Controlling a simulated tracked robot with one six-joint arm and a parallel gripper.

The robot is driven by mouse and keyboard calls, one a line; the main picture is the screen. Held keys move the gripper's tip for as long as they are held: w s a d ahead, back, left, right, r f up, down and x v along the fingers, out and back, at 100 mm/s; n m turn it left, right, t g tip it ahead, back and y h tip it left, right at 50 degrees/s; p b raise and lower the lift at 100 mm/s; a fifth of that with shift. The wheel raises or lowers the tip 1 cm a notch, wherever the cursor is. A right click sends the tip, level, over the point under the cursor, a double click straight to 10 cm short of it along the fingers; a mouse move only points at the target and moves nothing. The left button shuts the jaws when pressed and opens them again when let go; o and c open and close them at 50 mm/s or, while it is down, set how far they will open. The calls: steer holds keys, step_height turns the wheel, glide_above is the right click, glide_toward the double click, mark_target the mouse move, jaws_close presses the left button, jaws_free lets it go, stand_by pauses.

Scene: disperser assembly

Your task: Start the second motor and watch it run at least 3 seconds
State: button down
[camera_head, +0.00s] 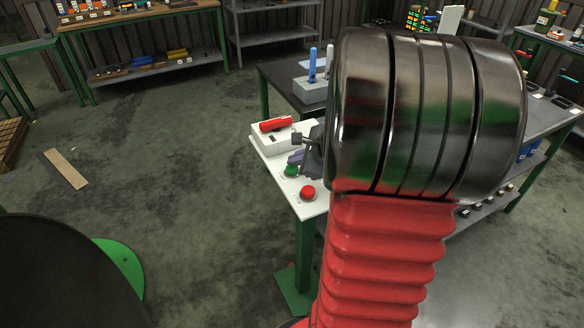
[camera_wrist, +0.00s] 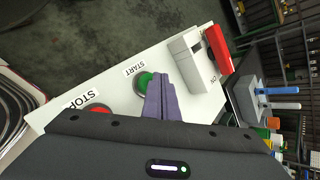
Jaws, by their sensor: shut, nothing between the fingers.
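A white control panel (camera_head: 262,139) on a table corner carries a green START button (camera_head: 291,171), a red STOP button (camera_head: 307,192) and a switch with a red handle (camera_head: 276,123). In the wrist view the START button (camera_wrist: 141,82) is partly covered by my gripper (camera_wrist: 158,80). My gripper is shut and empty, its purple fingertips at the START button's right edge; I cannot tell whether they touch it. The STOP button (camera_wrist: 98,108) is partly hidden by the gripper body. The red handle (camera_wrist: 218,50) lies beside the word ON. I cannot make out a motor.
A grey block with blue and white rods (camera_head: 312,84) stands on the dark table behind the panel. My arm hides much of the table at the right. A shelved workbench (camera_head: 150,14) stands at the back left. A plank (camera_head: 64,169) lies on otherwise open floor at the left.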

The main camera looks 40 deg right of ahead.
mark_target(295, 170)
steer(key=shift+f, duration=0.9)
stand_by(1.2)
steer(key=shift+r, duration=1.35)
steer(key=shift+r, duration=0.1)
steer(key=shift+r, duration=2.4)
steer(key=shift+n, duration=0.3)
